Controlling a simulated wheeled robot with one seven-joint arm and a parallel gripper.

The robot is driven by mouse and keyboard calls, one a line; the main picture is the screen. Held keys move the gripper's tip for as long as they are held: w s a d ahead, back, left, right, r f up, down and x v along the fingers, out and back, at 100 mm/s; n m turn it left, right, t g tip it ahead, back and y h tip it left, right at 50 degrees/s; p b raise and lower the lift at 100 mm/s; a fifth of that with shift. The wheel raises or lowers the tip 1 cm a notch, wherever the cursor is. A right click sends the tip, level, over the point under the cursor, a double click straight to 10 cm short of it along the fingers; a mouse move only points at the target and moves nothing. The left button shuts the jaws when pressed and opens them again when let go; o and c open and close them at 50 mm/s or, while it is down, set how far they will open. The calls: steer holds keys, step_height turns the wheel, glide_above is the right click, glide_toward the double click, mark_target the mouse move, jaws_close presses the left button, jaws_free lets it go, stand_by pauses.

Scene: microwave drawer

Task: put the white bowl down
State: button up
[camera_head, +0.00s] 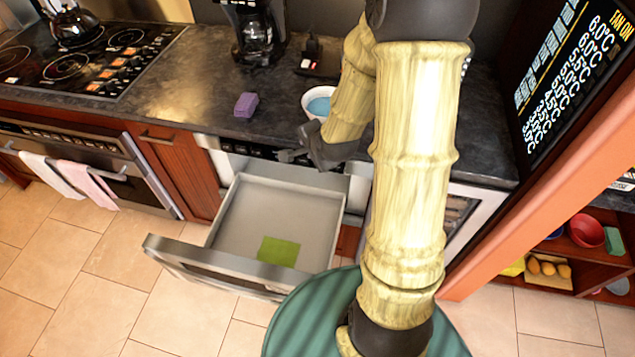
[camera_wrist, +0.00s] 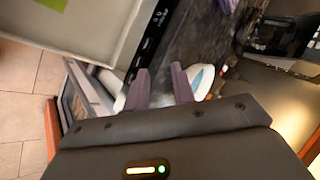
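My gripper (camera_head: 286,156) is in front of the bowl, by the counter's front edge and above the back of the open drawer. In the wrist view my gripper (camera_wrist: 158,84) has its two fingers apart, and the bowl is not clasped between them.
The microwave drawer (camera_head: 223,203) is pulled out, with a green square (camera_head: 279,251) on its floor. A purple block (camera_head: 246,105) and a coffee maker (camera_head: 252,30) stand on the counter (camera_head: 190,85). The counter between block and cooktop is clear. A tall orange cabinet side (camera_head: 545,165) bounds the right.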

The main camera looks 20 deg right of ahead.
steer(key=s+a+r+n+g, duration=0.1)
steer(key=s+r+n+g, duration=0.1)
steer(key=s+n, duration=0.5)
steer(key=s+a+r+n+g, duration=0.2)
steer(key=s+r+n+g, duration=0.1)
steer(key=s+n, duration=0.5)
steer(key=shift+a+r+g+h, duration=0.25)
steer(key=shift+a+g+h, duration=0.05)
